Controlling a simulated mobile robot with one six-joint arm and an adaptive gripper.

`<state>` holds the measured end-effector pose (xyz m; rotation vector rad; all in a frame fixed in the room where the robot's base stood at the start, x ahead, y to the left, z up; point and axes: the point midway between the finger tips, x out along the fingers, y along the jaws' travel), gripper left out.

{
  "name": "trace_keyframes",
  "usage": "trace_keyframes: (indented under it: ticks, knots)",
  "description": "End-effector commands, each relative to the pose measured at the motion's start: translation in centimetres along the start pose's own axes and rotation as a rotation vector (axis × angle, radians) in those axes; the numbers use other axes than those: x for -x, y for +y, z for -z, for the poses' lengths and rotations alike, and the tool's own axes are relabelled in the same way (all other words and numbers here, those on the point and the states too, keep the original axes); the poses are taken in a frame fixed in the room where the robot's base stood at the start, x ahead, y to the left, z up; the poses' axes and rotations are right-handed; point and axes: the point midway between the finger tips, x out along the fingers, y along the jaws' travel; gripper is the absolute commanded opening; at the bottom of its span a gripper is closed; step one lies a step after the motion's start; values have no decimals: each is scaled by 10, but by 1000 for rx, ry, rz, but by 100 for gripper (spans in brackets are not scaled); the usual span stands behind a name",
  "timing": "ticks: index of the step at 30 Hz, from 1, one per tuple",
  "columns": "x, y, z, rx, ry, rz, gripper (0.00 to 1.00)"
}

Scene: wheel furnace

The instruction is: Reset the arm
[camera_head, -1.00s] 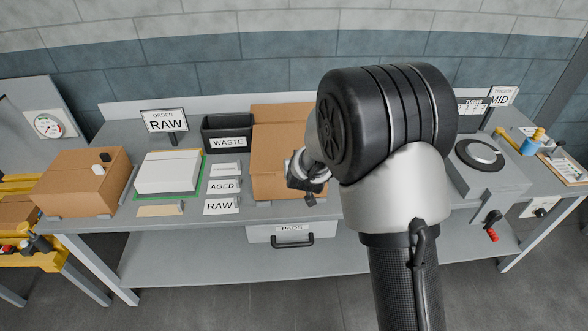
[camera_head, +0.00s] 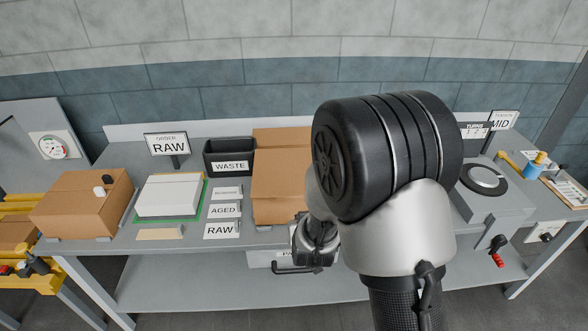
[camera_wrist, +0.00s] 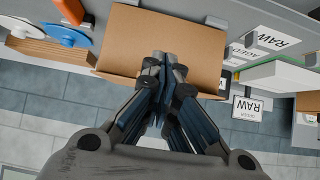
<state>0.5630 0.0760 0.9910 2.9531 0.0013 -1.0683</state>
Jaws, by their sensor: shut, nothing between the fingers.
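My arm's large black joint and silver link fill the middle of the head view and hide part of the bench. My gripper (camera_head: 316,245) hangs at the bench's front edge, in front of a tall cardboard box (camera_head: 280,185), partly hidden by my arm. In the wrist view, the fingers of my gripper (camera_wrist: 165,62) are together and empty, with a cardboard box (camera_wrist: 200,38) beyond them. Whether they touch it I cannot tell.
A drawer below is partly hidden by my gripper.

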Motion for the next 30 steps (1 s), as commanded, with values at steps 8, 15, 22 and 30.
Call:
trace_keyframes:
  ticks: [8, 15, 22, 30]
  knots:
    - [28, 2, 20, -14, -27, 24, 0]
    - [125, 14, 46, -27, -144, 77, 0]
    - [233, 37, 32, -13, -268, 83, 0]
    - [341, 66, -19, -1, -404, 31, 0]
